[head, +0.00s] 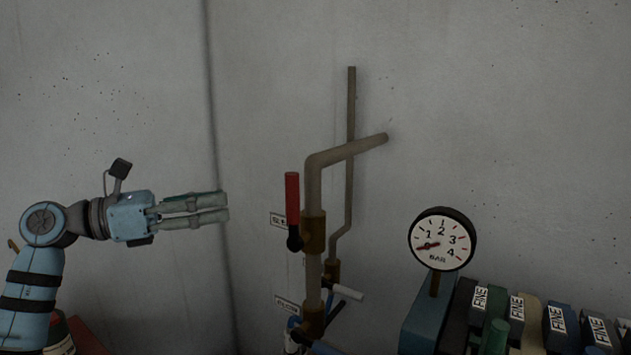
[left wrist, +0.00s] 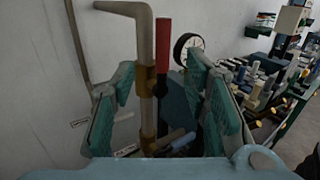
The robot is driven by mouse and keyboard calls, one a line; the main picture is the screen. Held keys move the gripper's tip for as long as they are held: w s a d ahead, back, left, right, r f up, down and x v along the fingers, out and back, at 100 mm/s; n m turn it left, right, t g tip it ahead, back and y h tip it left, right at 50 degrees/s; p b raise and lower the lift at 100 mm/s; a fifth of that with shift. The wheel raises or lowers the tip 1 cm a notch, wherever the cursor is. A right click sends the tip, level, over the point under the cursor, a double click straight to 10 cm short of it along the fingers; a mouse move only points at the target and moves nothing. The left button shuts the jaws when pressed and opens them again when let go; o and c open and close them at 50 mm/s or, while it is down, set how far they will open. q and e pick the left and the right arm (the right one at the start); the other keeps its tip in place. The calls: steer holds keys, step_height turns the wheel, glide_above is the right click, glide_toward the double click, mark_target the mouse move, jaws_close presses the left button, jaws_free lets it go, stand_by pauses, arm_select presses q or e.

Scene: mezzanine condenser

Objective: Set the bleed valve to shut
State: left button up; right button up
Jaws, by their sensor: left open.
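A red lever (head: 292,200) stands upright beside a vertical pipe (head: 313,186), on a brass valve body (head: 313,234). A small label (head: 278,220) behind it is partly hidden, so I cannot read it fully. The red lever also shows in the left wrist view (left wrist: 163,45), to the right of the pipe (left wrist: 146,60). My left gripper (head: 228,206) is open and empty, left of the lever and apart from it, its fingers pointing right. In the left wrist view, the pipe and lever appear between its fingers (left wrist: 160,82). My right gripper is not in view.
Below are another valve (head: 312,322) and a white-ended lever (head: 347,292), with a second label (head: 287,303). A thinner pipe (head: 350,110) runs behind. A pressure gauge (head: 442,239) reads near 0, right of the pipes. Several boxes (head: 558,325) stand lower right. Wall space above the gripper is clear.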

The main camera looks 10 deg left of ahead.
mark_target(293, 191)
arm_select(q)
steer(key=p+x, duration=0.3)
steer(key=x, duration=1.1)
steer(key=shift+d, duration=0.3)
steer(key=shift+s+a, duration=0.1)
steer(key=shift+a, duration=0.05)
jaws_close()
